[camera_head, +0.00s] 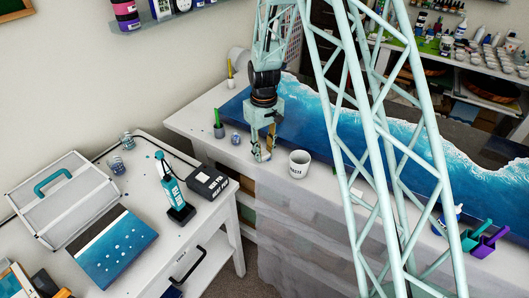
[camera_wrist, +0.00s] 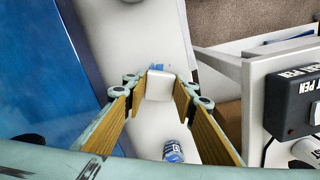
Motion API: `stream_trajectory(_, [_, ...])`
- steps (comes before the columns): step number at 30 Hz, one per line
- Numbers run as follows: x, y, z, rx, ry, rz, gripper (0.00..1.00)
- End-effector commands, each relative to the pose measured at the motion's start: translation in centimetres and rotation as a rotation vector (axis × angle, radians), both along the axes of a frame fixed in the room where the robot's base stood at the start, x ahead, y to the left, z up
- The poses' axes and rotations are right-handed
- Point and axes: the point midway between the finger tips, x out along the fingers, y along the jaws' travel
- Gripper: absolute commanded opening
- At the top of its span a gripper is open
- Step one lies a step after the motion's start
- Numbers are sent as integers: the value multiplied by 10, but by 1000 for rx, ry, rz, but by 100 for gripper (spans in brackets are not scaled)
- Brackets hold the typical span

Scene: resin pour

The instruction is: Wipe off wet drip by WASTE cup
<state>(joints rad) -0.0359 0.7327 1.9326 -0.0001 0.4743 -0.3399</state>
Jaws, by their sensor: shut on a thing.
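The white cup marked WASTE (camera_head: 298,167) stands upright on the long white workbench in the head view. My gripper (camera_head: 263,156) points down just left of it, low over the bench and apart from the cup. In the wrist view my gripper (camera_wrist: 160,88) is shut on a small white block-like wipe (camera_wrist: 159,88), held between the fingertips. A small blue patch (camera_wrist: 157,67), which looks like the wet drip, shows just beyond the wipe, partly hidden by it. I cannot tell whether the wipe touches the bench.
A small jar (camera_head: 235,138) stands left of my gripper; a blue-lidded jar also shows in the wrist view (camera_wrist: 173,151). The blue wave panel (camera_head: 312,120) lies behind. A side table (camera_head: 140,213) holds the heat pen and its box (camera_head: 207,181). Scoops (camera_head: 484,240) lie far right.

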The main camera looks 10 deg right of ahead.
Motion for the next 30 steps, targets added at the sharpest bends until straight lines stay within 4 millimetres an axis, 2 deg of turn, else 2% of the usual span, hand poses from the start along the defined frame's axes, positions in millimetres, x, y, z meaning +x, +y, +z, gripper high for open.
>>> stream_trajectory(16, [-1,0,0,0,2,0,14])
stream_trajectory(30, [-12,-11,2,0,0,0,14])
